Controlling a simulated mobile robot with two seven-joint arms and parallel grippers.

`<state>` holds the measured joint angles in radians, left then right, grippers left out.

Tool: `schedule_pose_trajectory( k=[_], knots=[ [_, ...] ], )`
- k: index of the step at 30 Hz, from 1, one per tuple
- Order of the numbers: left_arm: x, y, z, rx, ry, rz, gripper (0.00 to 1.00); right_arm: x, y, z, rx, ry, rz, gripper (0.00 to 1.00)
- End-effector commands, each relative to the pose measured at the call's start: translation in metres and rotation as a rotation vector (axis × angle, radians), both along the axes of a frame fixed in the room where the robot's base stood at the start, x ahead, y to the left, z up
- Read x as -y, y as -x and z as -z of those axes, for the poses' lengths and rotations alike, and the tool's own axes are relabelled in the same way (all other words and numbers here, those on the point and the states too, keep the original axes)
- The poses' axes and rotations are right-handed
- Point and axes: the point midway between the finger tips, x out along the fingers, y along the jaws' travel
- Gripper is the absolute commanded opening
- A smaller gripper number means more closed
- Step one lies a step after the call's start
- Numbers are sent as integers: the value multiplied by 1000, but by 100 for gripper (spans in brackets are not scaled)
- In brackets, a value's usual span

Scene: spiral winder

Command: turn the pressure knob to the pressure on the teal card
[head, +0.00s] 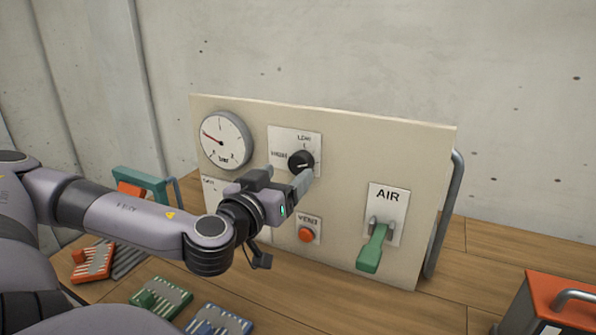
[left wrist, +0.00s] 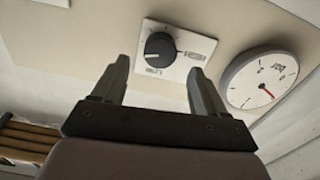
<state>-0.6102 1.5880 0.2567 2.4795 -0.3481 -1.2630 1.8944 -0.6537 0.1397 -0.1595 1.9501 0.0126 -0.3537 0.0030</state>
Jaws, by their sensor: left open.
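The black pressure knob (head: 301,161) sits on a white plate (head: 281,142) marked LOW and HIGH on the cream panel. It also shows in the left wrist view (left wrist: 159,46), beyond and between my fingertips. My left gripper (head: 287,177) is open and empty in front of the panel, just below the knob. In the left wrist view its fingers (left wrist: 160,72) stand apart with the knob not between them. The round pressure gauge (head: 225,140) has a red needle; it also shows in the left wrist view (left wrist: 262,78). I see no teal card; part of the panel is hidden behind my arm.
An AIR plate (head: 387,205) with a green lever (head: 373,248) is on the panel's right. A red VENT button (head: 306,235) sits below my gripper. Red, green (head: 161,298) and blue slotted pieces lie on the wooden table. An orange-topped box (head: 553,300) stands at right.

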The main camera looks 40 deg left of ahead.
Motion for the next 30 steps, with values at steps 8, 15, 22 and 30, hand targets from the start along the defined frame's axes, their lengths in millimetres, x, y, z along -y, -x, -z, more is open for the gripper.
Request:
schedule_pose_trajectory(
  k=[8,15,22,30],
  knots=[
    [-8,-26,-1,-3,-6,1,73,0,0,9,-3,1,0,43],
    [-15,-45,-1,-2,-4,0,73,0,-1,3,0,1,1,43],
    [-17,-52,0,-1,-1,1,73,0,-2,1,3,1,0,43],
    [-17,-53,0,-1,0,0,66,0,-2,1,4,1,0,43]
  ],
)
